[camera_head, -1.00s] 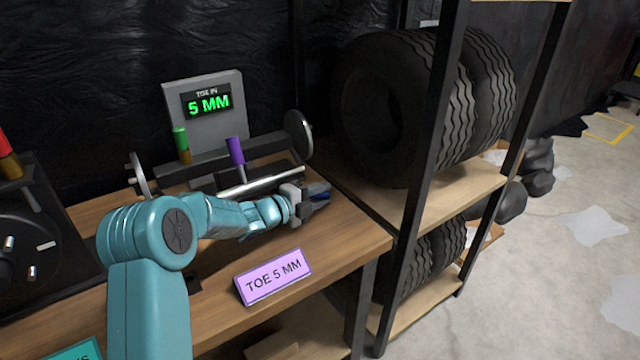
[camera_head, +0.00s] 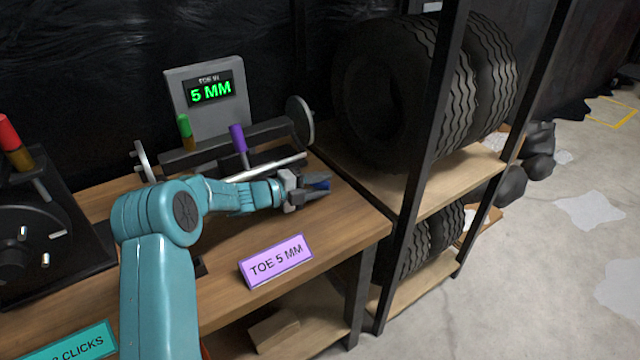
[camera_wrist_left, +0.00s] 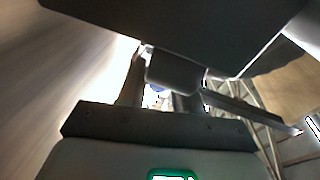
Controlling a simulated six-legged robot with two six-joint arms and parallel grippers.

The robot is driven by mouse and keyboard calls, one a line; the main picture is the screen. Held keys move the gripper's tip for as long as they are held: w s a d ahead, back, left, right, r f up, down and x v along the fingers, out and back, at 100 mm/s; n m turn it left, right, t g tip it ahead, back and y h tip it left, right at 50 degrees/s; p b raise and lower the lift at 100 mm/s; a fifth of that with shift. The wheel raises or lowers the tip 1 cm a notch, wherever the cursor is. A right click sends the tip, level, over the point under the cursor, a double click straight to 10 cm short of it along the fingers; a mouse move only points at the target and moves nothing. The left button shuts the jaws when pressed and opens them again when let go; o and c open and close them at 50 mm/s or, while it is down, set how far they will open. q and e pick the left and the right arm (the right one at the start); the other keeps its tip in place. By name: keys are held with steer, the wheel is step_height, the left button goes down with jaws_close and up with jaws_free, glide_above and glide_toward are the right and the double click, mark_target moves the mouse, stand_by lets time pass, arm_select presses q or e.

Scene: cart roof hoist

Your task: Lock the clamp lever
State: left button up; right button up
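A grey toe gauge with a lit screen (camera_head: 209,92) reading 5 MM stands on the wooden bench. On its bar are an upright green-topped lever (camera_head: 185,130) and a purple-topped lever (camera_head: 238,139). Which one is the clamp lever, I cannot tell. A pale silver rod (camera_head: 270,167) lies in front of the bar. My left gripper (camera_head: 318,185) is in front of the rod's right end, low over the bench, with its fingers apart. A small blue patch shows between the fingers; I cannot tell what it is. My right gripper is not in view.
A purple sign (camera_head: 276,262) reading TOE 5 MM stands at the bench's front edge. A black device with a red-topped lever (camera_head: 9,135) is at left. A shelf with large tires (camera_head: 385,95) stands right. The bench right of my gripper is clear.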

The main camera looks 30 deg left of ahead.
arm_select(q)
steer(key=shift+o, duration=0.9)
steer(key=p+v, duration=0.1)
steer(key=v, duration=1.5)
steer(key=shift+s, duration=0.2)
